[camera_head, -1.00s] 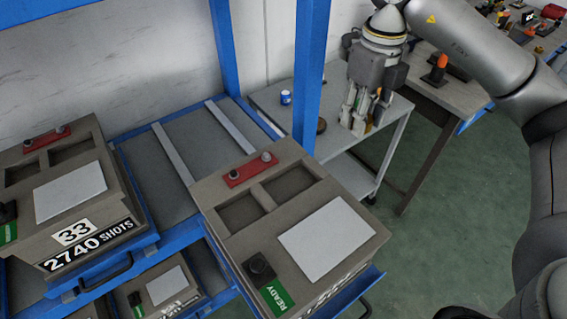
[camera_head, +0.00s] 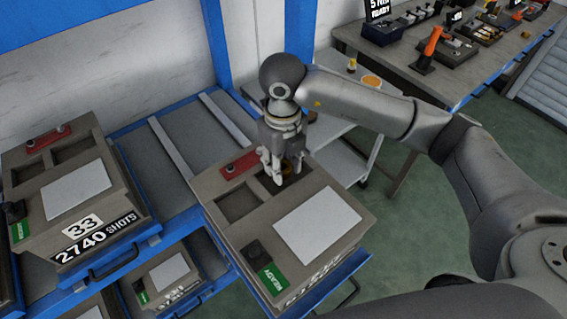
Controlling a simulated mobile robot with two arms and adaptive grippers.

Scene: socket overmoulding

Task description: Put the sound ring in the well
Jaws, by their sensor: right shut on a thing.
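My right gripper (camera_head: 279,177) points down over the mould block marked READY (camera_head: 357,215), at its back right recess. It is shut on a small brownish-gold thing (camera_head: 289,168), which looks like the ring but is mostly hidden by the fingers. I cannot tell whether it touches the recess floor. The back left recess (camera_head: 238,206) of this block is open and looks empty. The right recess is partly covered by the gripper. My left gripper is not in view.
A second block marked 33, 2740 SHOTS (camera_head: 75,190) stands on the blue rack to the left. A red clamp bar (camera_head: 243,163) and a black knob (camera_head: 255,251) rise from the READY block. A blue post stands behind. A grey cart (camera_head: 352,145) and bench (camera_head: 400,65) are beyond.

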